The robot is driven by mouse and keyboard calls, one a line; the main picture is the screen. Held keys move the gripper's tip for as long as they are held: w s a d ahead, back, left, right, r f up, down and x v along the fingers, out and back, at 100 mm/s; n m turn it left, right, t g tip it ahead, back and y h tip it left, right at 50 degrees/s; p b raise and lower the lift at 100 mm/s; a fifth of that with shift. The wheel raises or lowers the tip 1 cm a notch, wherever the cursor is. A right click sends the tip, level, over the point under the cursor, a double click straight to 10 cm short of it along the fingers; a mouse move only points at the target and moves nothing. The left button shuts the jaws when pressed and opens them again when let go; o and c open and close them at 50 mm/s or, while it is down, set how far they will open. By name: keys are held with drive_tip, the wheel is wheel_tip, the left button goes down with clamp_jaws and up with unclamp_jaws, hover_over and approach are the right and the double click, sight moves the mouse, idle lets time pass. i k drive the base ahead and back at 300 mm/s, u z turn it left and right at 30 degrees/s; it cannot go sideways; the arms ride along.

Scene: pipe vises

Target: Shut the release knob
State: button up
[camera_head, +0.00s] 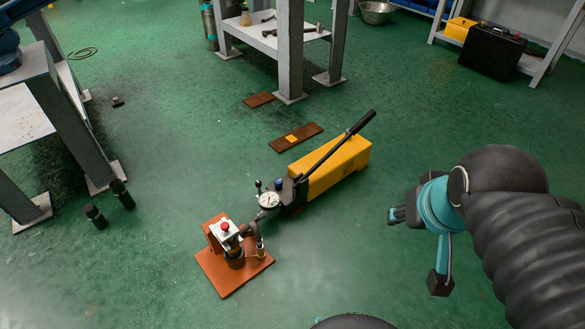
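A yellow hand pump (333,168) with a long black lever handle (360,122) lies on the green floor in the middle. A hose joins the pump to a rig on an orange-brown plate (232,283). My gripper (418,248) is to the right of the pump, apart from it. Its two fingers are spread and nothing shows between them.
The rig carries a red-topped block (225,228). Flat rusty plates (296,137) lie behind the pump. Black cylinders (121,193) stand at left by a grey bench leg. A grey table (285,40) stands behind. The floor between my gripper and the pump is clear.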

sight(278, 182)
drive_tip(key=u, duration=0.3)
drive_tip(key=i, duration=1)
drive_tip(key=u, duration=0.55)
